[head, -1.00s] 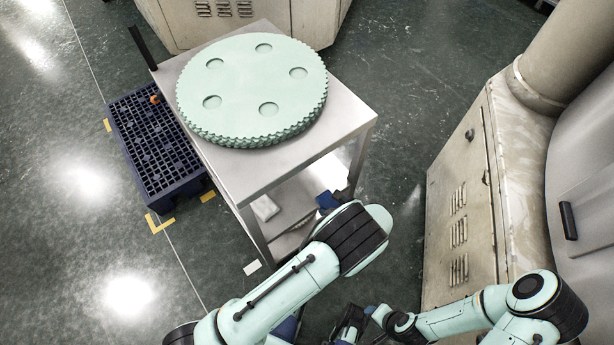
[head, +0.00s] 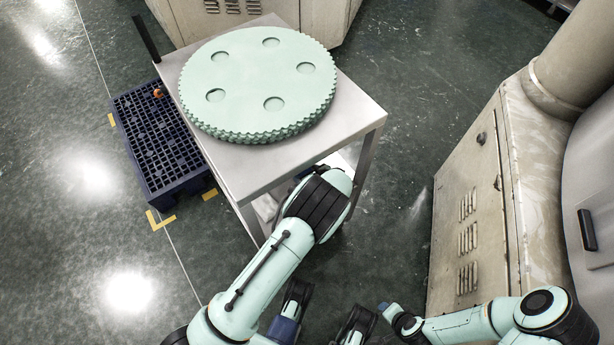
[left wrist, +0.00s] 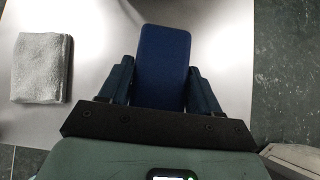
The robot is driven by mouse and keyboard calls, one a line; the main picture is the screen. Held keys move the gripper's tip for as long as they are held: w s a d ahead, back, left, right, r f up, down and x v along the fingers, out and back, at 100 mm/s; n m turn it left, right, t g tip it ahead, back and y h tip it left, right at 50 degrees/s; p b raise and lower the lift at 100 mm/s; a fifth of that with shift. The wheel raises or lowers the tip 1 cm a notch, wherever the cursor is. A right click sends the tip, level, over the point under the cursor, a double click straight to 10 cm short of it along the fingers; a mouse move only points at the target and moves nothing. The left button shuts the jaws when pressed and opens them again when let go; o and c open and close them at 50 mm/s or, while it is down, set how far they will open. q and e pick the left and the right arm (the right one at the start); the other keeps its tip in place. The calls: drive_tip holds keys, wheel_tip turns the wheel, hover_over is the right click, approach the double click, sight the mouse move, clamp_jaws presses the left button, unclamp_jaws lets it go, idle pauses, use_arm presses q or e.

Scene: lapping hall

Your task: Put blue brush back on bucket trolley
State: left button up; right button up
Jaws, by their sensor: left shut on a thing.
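In the left wrist view a plain dark blue block, taken as the blue brush (left wrist: 163,55), stands between the two fingers of my left gripper (left wrist: 160,78), which is shut on it. Its far end reaches past the fingertips, over a bare metal surface. Bristles do not show. In the head view my left forearm reaches to the front edge of the metal table, and the arm and tabletop hide most of this gripper. My right arm comes in from the right at the bottom; its jaws are not clear. I cannot make out a bucket trolley.
A metal table (head: 358,112) carries a large pale green toothed disc (head: 255,82) and has a lower shelf. A grey cloth-like pad (left wrist: 42,68) lies left of the gripper. A dark blue grid pallet (head: 160,150) is at left, a beige cabinet (head: 475,200) at right.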

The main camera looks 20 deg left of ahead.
use_arm(q)
drive_tip(key=shift+f, duration=0.65)
use_arm(e)
drive_tip(key=shift+w+d+f, duration=0.2)
drive_tip(key=shift+w+f, duration=0.05)
drive_tip(key=shift+w, duration=0.15)
use_arm(q)
drive_tip(key=o, duration=1.2)
drive_tip(key=shift+f, duration=0.1)
use_arm(e)
drive_tip(key=shift+f, duration=0.1)
